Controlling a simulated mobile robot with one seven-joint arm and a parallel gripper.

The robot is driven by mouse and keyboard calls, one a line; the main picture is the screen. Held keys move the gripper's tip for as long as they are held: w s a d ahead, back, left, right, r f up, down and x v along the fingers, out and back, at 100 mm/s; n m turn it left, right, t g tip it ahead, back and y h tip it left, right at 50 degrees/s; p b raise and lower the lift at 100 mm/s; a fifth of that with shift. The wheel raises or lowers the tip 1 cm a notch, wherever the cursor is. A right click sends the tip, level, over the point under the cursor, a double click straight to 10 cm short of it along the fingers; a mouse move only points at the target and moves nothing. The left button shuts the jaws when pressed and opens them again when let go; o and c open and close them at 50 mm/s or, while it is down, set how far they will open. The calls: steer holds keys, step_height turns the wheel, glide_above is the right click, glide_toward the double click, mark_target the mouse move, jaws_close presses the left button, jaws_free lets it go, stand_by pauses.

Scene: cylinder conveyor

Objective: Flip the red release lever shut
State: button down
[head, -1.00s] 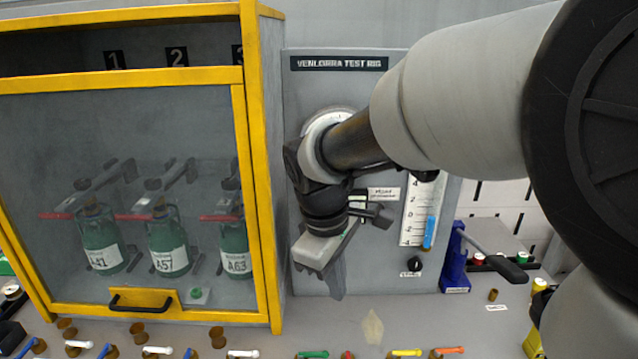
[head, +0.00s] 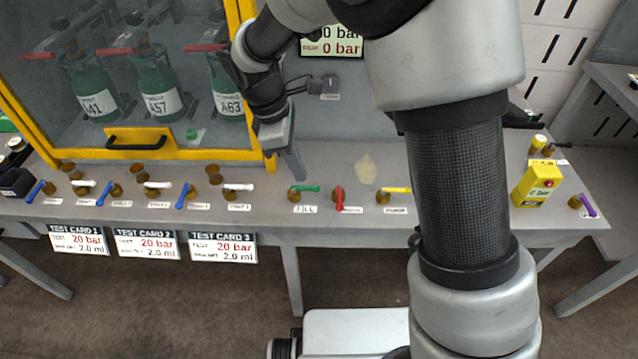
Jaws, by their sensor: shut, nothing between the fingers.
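The red release lever (head: 339,200) sits on the front part of the bench in the head view, between a green lever and a yellow one. Its handle points toward the bench's front edge, across the line of the green and yellow handles beside it. A small label lies by its tip, too small to read surely. My gripper (head: 298,172) points down above the bench, behind and to the left of the red lever, near the green lever (head: 307,188). It is shut and empty, and appears apart from the red lever.
The yellow lever (head: 397,190) is right of the red one. White and blue levers line the bench to the left. A yellow-framed cabinet (head: 150,156) with green bottles stands behind left. A yellow box (head: 537,184) stands at right. My arm covers part of the bench right of the levers.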

mark_target(339, 198)
steer(key=b+x, duration=0.2)
steer(key=x, duration=0.8)
steer(key=shift+d, duration=0.1)
steer(key=d, duration=0.1)
steer(key=d+r, duration=0.1)
steer(key=d, duration=0.1)
steer(key=shift+d+b, duration=0.3)
steer(key=shift+b, duration=0.05)
steer(key=shift+d+r, duration=0.1)
